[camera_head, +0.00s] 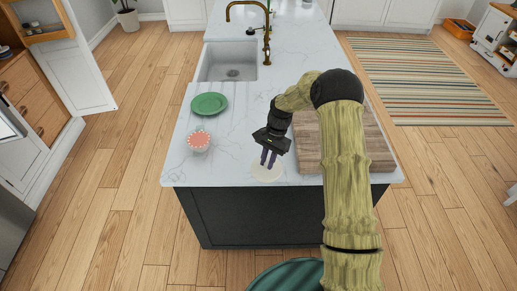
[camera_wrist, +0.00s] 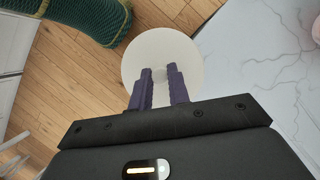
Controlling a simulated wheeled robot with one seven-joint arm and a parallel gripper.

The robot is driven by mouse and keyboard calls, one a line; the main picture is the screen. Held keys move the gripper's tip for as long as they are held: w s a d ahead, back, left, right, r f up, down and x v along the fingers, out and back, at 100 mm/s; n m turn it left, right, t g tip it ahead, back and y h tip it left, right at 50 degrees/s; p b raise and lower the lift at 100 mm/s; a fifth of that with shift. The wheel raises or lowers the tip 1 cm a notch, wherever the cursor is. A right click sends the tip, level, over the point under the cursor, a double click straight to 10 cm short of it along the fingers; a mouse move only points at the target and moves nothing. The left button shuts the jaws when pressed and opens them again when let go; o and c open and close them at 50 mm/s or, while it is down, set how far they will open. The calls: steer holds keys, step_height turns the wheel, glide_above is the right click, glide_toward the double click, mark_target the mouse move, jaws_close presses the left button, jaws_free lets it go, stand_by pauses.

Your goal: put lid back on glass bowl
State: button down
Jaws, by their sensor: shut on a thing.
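A pale round lid (camera_head: 267,171) is at the front edge of the counter in the head view. In the wrist view, the lid (camera_wrist: 158,48) shows as a flat disc beneath my fingertips, overlapping the counter edge and the floor. My gripper (camera_head: 268,159) points down and is shut on the lid near its middle; the fingers also show in the wrist view (camera_wrist: 160,74). The small knob or grip point is mostly hidden by the fingers. The glass bowl (camera_head: 198,139), with pinkish-red contents and a pale rim, stands to the left of my gripper, apart from the lid.
A green plate (camera_head: 209,105) lies behind the bowl. A wooden board (camera_head: 310,140) lies on the right of the marble counter (camera_head: 230,165), partly behind my arm. A sink (camera_head: 229,62) with a brass faucet (camera_head: 267,38) is farther back. The counter between bowl and lid is clear.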

steer(key=s+d+f+n+h+b, duration=0.1)
steer(key=s+d+f+n+b, duration=0.1)
steer(key=f, duration=0.4)
steer(key=s+d+f+n+b, duration=0.3)
steer(key=d+f+b, duration=0.1)
steer(key=f, duration=0.2)
steer(key=s+d+f+n+g+h+b, duration=0.1)
steer(key=s+d+f+n+b, duration=0.1)
steer(key=f, duration=0.4)
steer(key=shift+s+d+f+n+h+b, duration=0.35)
steer(key=shift+s+d+b, duration=0.25)
steer(key=shift+b, duration=0.45)
steer(key=shift+w, duration=0.1)
steer(key=shift+a+r, duration=0.1)
steer(key=shift+a, duration=0.05)
